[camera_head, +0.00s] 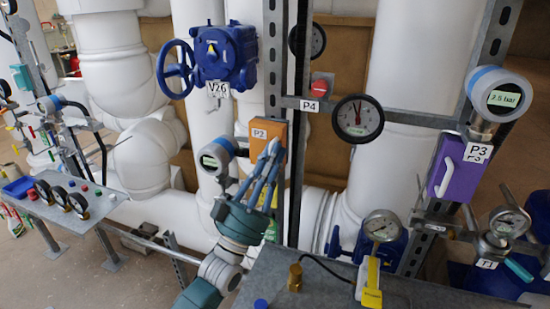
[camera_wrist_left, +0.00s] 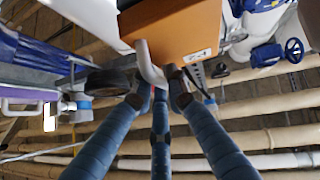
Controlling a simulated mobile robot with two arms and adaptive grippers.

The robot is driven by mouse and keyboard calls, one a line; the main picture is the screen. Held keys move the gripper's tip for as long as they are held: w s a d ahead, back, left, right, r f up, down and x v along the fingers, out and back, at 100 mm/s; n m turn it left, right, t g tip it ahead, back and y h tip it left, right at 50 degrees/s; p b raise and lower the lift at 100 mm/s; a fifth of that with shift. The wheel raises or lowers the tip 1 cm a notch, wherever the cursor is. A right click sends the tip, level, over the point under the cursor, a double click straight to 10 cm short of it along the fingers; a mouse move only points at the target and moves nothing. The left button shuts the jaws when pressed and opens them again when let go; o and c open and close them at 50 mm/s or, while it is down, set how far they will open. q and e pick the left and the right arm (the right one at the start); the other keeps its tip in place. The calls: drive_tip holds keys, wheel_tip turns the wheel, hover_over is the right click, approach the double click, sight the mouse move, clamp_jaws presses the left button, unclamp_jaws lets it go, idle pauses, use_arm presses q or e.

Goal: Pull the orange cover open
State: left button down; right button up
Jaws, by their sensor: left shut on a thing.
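The orange cover (camera_head: 267,129) with a P2 label is on the post left of the round black gauge in the head view. In the left wrist view the orange cover (camera_wrist_left: 188,32) is close, with a pale curved handle (camera_wrist_left: 148,62) on it. My left gripper (camera_head: 272,148) reaches up from below, in front of the cover. Its blue fingers (camera_wrist_left: 160,84) are shut on the handle in the wrist view. The fingers hide part of the cover in the head view. I cannot tell how far the cover is open. My right gripper is not in view.
A round display (camera_head: 217,157) is just left of the cover. A blue valve actuator (camera_head: 215,58) is above it. A black gauge (camera_head: 357,118) and a purple cover (camera_head: 458,166) are to the right. A grey table (camera_head: 330,290) stands at the bottom right.

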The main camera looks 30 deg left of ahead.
use_arm(q)
drive_tip(key=shift+s+a+r+m+g+h+b, duration=0.1)
drive_tip(key=shift+s+a+m+g+h+b, duration=1.05)
drive_tip(key=shift+h, duration=2.3)
drive_tip(key=shift+s+a+r+m+g+h+b, duration=0.1)
drive_tip(key=shift+s+a+m+g+h+b, duration=0.4)
drive_tip(key=shift+a+m+g+h+b, duration=2.15)
drive_tip(key=shift+s+a+r+m+g+h+b, duration=0.2)
drive_tip(key=shift+s+m+g+h+b, duration=0.85)
drive_tip(key=shift+h, duration=3.15)
drive_tip(key=shift+w+a+f, duration=0.1)
drive_tip(key=shift+w+a, duration=0.05)
drive_tip(key=shift+a, duration=0.2)
drive_tip(key=c, duration=2)
unclamp_jaws()
drive_tip(key=shift+s+a+f, duration=0.1)
drive_tip(key=shift+s+a, duration=0.15)
drive_tip(key=shift+d, duration=0.1)
